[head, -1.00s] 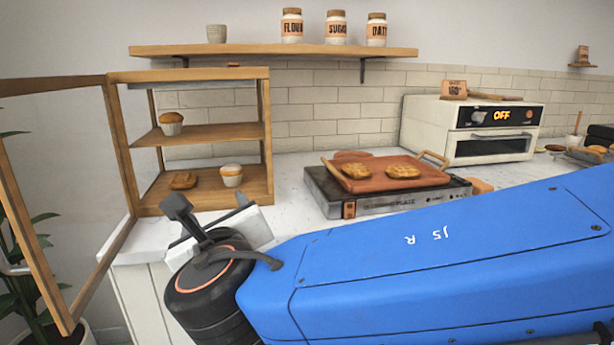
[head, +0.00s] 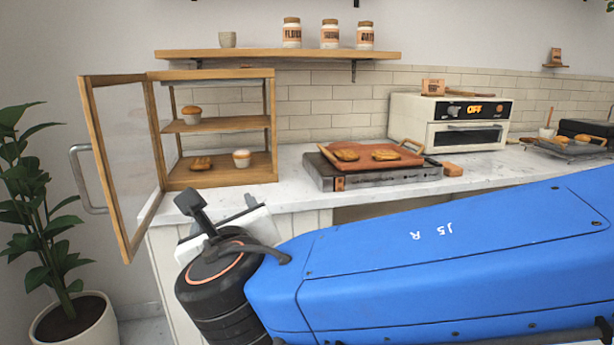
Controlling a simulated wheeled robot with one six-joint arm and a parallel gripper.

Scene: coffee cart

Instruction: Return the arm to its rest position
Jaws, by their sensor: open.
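My gripper (head: 232,215) is at the end of my blue arm in the lower middle of the head view, in front of the counter's left front edge. It is open, and no object shows in it. Part of the gripper is hidden behind its own wrist. My arm stretches in from the right edge of the view and hides part of the counter front. The gripper is apart from the display case and the hot plate.
The wooden display case (head: 272,130) holds pastries; its glass door (head: 115,160) stands open to the left. A hot plate (head: 385,180) bears a tray (head: 408,153) with pastries. An oven (head: 440,130) stands right. A potted plant (head: 75,325) is at left.

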